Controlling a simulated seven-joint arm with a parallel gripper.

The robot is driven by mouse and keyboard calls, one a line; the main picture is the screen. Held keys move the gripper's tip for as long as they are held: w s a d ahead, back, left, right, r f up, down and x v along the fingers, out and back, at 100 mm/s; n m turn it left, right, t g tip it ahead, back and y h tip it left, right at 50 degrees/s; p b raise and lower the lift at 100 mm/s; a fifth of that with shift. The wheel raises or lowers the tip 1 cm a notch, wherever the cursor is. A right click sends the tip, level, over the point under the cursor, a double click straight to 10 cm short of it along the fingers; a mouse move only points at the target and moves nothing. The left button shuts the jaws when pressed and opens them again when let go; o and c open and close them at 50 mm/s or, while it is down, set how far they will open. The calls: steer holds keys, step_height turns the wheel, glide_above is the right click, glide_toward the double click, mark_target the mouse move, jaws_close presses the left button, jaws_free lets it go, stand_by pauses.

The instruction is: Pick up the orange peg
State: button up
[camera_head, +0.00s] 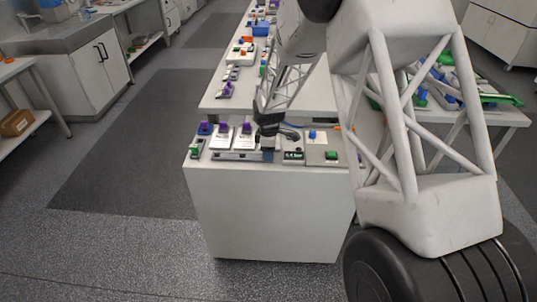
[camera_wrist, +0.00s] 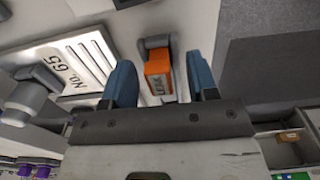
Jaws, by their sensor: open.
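The orange peg (camera_wrist: 158,68) is a small block with dark lettering on its side, in the upper middle of the wrist view. A grey fitting (camera_wrist: 154,42) sits just beyond it; I cannot tell how the two join. My gripper (camera_wrist: 160,62) is open, with one blue finger on each side of the peg and a visible gap to each. In the head view my gripper (camera_head: 268,132) is low over the near end of the bench, and I cannot make out the peg there.
A white plate marked "NO. 65" (camera_wrist: 85,65) lies left of the peg in the wrist view. In the head view, purple-topped devices (camera_head: 222,130) stand left of my gripper and a green-and-blue device (camera_head: 320,142) stands right. The floor left of the bench is clear.

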stand_by(0.5)
jaws_close()
steer(key=shift+r, duration=0.2)
steer(key=shift+r, duration=0.45)
steer(key=shift+s+d+r, duration=0.1)
steer(key=shift+s+r, duration=0.1)
steer(key=shift+r, duration=0.4)
steer(key=shift+s+r, duration=0.15)
steer(key=shift+r, duration=0.4)
steer(key=s+d+r, duration=0.1)
steer(key=s+d, duration=0.3)
steer(key=s, duration=1)
steer(key=shift+s+d+r, duration=0.15)
steer(key=shift+s+r, duration=0.05)
steer(key=shift+s, duration=0.15)
